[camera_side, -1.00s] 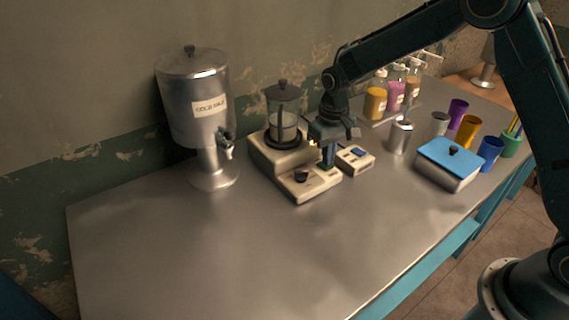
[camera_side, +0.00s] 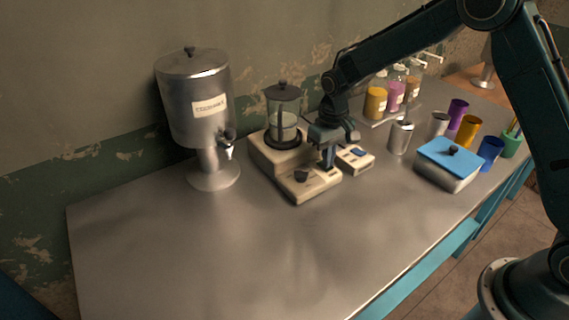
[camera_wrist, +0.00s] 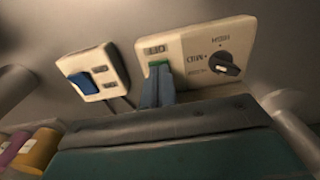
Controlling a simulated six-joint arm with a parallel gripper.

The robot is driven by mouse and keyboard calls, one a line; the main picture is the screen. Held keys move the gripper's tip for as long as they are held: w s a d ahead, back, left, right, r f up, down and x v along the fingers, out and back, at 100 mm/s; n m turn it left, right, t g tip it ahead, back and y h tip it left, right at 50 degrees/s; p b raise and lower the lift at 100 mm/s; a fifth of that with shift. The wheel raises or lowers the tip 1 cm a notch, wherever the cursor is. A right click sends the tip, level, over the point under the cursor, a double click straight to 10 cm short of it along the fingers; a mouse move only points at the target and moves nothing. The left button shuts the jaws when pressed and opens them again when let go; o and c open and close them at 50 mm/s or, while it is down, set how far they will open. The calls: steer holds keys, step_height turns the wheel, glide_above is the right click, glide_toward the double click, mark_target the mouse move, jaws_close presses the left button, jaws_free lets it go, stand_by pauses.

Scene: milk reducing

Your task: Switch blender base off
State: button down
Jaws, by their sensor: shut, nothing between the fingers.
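The cream blender base (camera_side: 312,190) stands on the metal table with a lidded clear jar (camera_side: 285,118) on its back part. Its front panel carries a black dial (camera_wrist: 226,64) with MID and HIGH marks, and a green switch (camera_wrist: 158,63) beside it. My gripper (camera_side: 327,166) is above the right part of the panel, pointing down. In the wrist view my gripper's fingers (camera_wrist: 157,88) are together and empty, with their tips at the green switch. They partly cover it, so I cannot tell contact or the switch's position.
A small cream box (camera_side: 355,159) with a blue rocker switch (camera_wrist: 82,85) sits right of the base. A metal dispenser (camera_side: 196,105) stands left. A blue-lidded container (camera_side: 450,160), a metal cup (camera_side: 400,138) and coloured cups are right. The front-left table is clear.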

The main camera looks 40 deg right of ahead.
steer(key=shift+r, duration=3.45)
steer(key=s+d+r+t, duration=0.2)
steer(key=s+r+t, duration=0.1)
steer(key=s+r, duration=1.2)
steer(key=s+d+t, duration=0.1)
steer(key=s+t, duration=0.1)
steer(key=s, duration=1.4)
steer(key=shift+s+d+t, duration=0.2)
steer(key=shift+d+t, duration=0.1)
steer(key=shift+d, duration=0.05)
